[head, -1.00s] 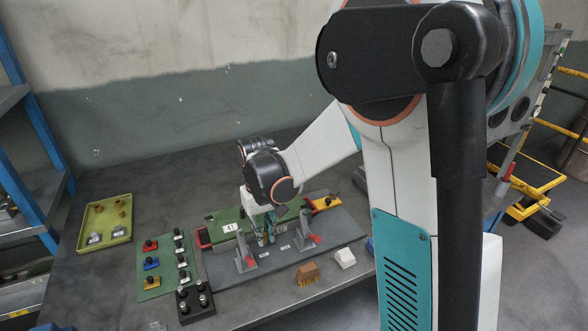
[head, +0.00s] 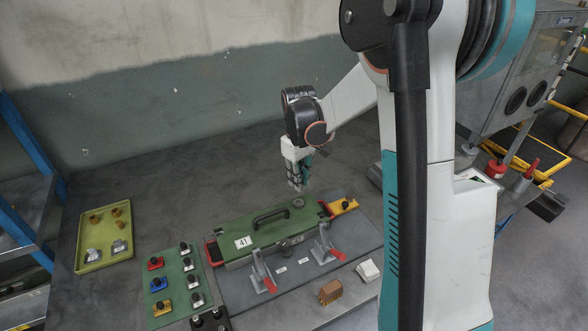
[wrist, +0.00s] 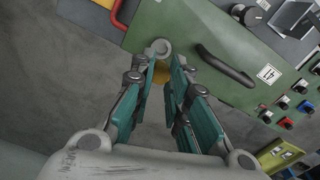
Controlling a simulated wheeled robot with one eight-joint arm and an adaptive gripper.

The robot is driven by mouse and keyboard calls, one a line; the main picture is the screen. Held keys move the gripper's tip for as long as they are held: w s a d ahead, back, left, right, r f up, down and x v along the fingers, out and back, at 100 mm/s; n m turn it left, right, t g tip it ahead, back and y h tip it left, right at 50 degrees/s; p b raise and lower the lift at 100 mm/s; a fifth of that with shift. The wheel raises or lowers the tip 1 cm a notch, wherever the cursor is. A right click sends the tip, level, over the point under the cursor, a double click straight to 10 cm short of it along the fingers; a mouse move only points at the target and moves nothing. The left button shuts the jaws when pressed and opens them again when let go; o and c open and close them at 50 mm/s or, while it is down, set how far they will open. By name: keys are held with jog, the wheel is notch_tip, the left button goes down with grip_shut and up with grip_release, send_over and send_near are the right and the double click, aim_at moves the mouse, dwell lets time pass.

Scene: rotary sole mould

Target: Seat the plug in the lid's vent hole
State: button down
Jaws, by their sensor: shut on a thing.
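The green lid (head: 268,238) lies on the mould, with a black handle (head: 271,217) and a "41" tag; it also shows in the wrist view (wrist: 205,60). A round grey vent ring (wrist: 160,47) sits near the lid's end, and it shows in the head view (head: 298,203). My gripper (head: 297,188) points down just above that end of the lid. In the wrist view its teal fingers (wrist: 165,65) are shut on a yellow-brown plug (wrist: 160,76), mostly hidden between them. The plug appears close beside the ring; the height gap cannot be told.
A yellow-green tray (head: 81,252) with brown plugs and metal pieces stands at left. A green board (head: 176,283) of coloured knobs is left of the mould. Red-handled toggle clamps (head: 265,275) stand in front. A brush (head: 330,291) and white block (head: 368,270) lie at front right.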

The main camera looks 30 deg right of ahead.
jog(key=shift+f+b, duration=1.75)
jog(key=shift+f, duration=0.8)
jog(key=shift+s+f+b, duration=0.1)
jog(key=shift+f+b, duration=0.8)
jog(key=shift+b, duration=0.15)
dwell(0.7)
jog(key=c, duration=1.5)
grip_release()
jog(key=shift+o, duration=0.2)
jog(key=o, duration=0.5)
jog(key=shift+r+p, duration=2.25)
jog(key=shift+r, duration=1.25)
